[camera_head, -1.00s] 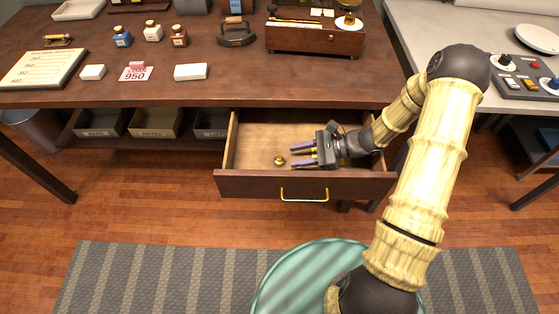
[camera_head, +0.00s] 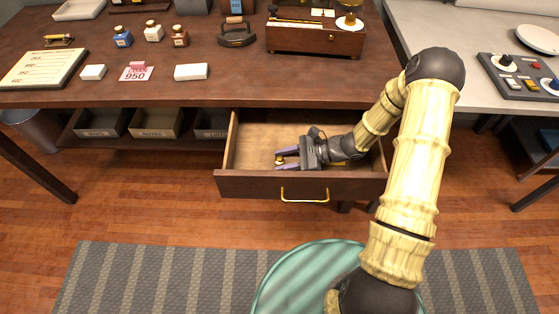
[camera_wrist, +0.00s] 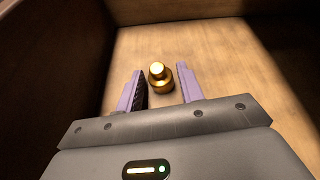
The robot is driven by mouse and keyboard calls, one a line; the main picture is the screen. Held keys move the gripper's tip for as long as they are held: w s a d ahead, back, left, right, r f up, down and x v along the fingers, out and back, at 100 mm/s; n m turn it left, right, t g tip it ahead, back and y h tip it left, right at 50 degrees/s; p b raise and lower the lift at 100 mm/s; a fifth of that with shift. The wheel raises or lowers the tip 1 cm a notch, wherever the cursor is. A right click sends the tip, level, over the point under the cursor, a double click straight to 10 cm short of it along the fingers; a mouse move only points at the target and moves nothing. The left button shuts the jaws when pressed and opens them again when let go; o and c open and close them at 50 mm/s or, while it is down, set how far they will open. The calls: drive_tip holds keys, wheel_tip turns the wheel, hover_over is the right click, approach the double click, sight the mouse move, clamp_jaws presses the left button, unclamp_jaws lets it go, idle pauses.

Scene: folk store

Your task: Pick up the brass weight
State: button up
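The brass weight (camera_head: 279,160) is a small gold knobbed piece on the floor of the open wooden drawer (camera_head: 262,133). In the wrist view the brass weight (camera_wrist: 160,78) stands upright between the tips of my two purple fingers. My gripper (camera_head: 282,158) reaches into the drawer from the right, low over its floor. In the wrist view my gripper (camera_wrist: 160,84) is open, with a gap showing between the left finger and the weight. The right finger is close to the weight; whether it touches cannot be told.
The drawer's front panel (camera_head: 252,187) with its brass handle (camera_head: 304,195) is on the near side. The desk top (camera_head: 230,88) overhangs the drawer's back. A wooden box (camera_head: 316,40) with a scale stands on the desk. The drawer's left part is clear.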

drive_tip(key=c, duration=0.8)
wheel_tip(320, 180, up, 18)
drive_tip(key=p, duration=0.2)
idle(0.6)
